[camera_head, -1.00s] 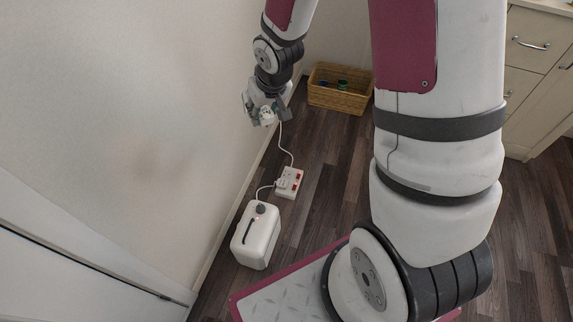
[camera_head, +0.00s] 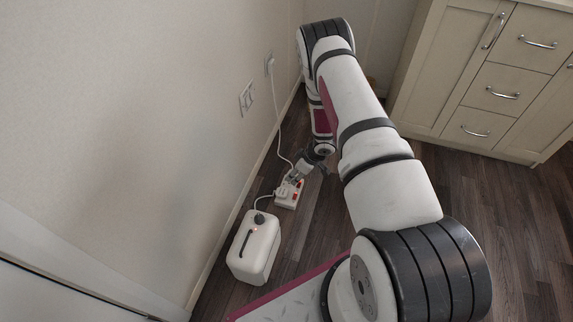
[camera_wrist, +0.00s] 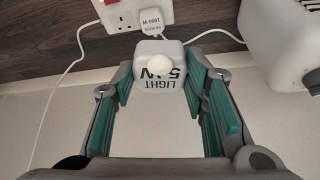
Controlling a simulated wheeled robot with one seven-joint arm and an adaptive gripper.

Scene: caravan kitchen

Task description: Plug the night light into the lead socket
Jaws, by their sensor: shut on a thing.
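My gripper (camera_wrist: 160,78) is shut on the night light (camera_wrist: 146,80), a small white block marked "LIGHT 5 W" with a pale dome, held between the teal finger pads. The lead socket (camera_wrist: 121,20), a white strip with red switches, is just beyond it in the wrist view. One outlet shows bare holes; another holds a white plug (camera_wrist: 152,28) with a wattage label. In the head view, my gripper (camera_head: 298,174) is low at the far end of the lead socket (camera_head: 286,201) on the floor. The night light's pins are hidden, and I cannot tell whether it touches the socket.
A white heater box (camera_head: 262,252) stands on the floor nearer than the strip and shows at the wrist view's upper right (camera_wrist: 284,28). The wall is close on the left. Cabinets (camera_head: 490,80) stand back right.

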